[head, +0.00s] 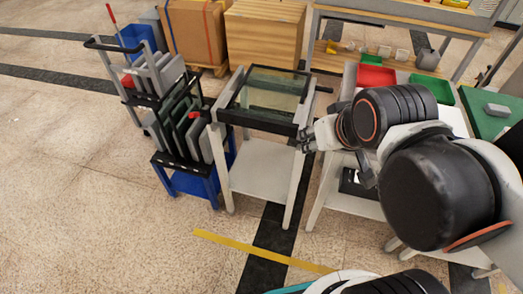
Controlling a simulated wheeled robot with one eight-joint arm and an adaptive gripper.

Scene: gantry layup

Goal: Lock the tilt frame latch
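The tilt frame (259,119) is a black-edged frame holding a clear glass panel (270,92), on top of a white stand with a lower shelf. It looks close to level, though its exact angle is hard to tell. A short dark bar (324,89) sticks out at its right side; I cannot tell whether this is the latch. My gripper (304,139) is at the frame's front right corner, touching or very near it. My arm comes in from the right and covers part of that side. The fingers are small and dark, so their opening is unclear. No latch can be made out clearly.
A white table with red (376,76) and green bins is on the right. Wooden crates (263,35) stand behind. The front floor is clear.

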